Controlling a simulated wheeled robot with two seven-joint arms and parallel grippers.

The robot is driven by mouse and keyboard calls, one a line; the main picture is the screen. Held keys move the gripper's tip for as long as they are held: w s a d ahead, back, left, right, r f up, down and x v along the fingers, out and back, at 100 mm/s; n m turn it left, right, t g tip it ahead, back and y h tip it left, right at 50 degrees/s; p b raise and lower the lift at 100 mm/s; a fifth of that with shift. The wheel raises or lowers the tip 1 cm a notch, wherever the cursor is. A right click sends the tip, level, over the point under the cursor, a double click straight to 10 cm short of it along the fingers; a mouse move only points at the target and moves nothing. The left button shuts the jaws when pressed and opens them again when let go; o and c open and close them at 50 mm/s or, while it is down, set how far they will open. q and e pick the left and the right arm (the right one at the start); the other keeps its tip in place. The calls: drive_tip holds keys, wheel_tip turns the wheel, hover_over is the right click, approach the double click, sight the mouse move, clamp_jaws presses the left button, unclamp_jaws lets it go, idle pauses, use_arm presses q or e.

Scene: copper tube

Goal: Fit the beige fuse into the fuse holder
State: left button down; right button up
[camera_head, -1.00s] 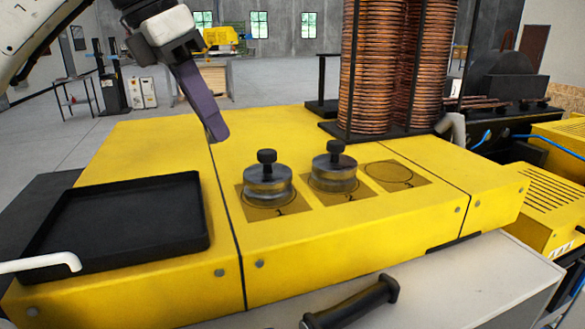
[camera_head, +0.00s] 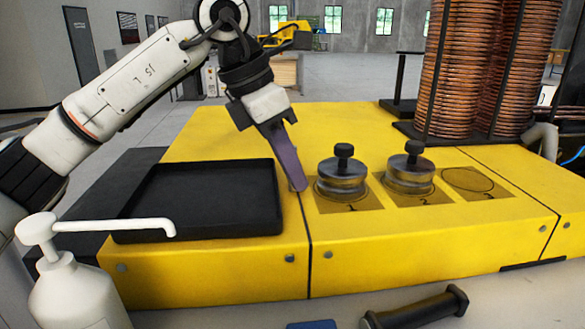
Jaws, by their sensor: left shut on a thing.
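No beige fuse and no fuse holder can be made out. Whether the tips touch the yellow top (camera_head: 235,125) is unclear. A second knobbed metal piece (camera_head: 409,176) stands to the right, on the square marked 2. The square marked 3 (camera_head: 468,180) is empty. My right gripper is out of view.
An empty black tray (camera_head: 133,236) lies left of the gripper. Copper coils (camera_head: 470,70) stand on a black base at the back right. A white pump bottle (camera_head: 75,290) is at front left. A black handle (camera_head: 415,307) lies in front.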

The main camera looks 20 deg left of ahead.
use_arm(q)
drive_tip(key=c, duration=1.8)
unclamp_jaws()
drive_tip(key=shift+f, duration=0.15)
drive_tip(key=shift+c, duration=0.2)
drive_tip(key=v, duration=1.1)
drive_tip(key=shift+r, duration=0.25)
drive_tip(key=shift+o, duration=0.5)
drive_tip(key=shift+r+b, duration=0.4)
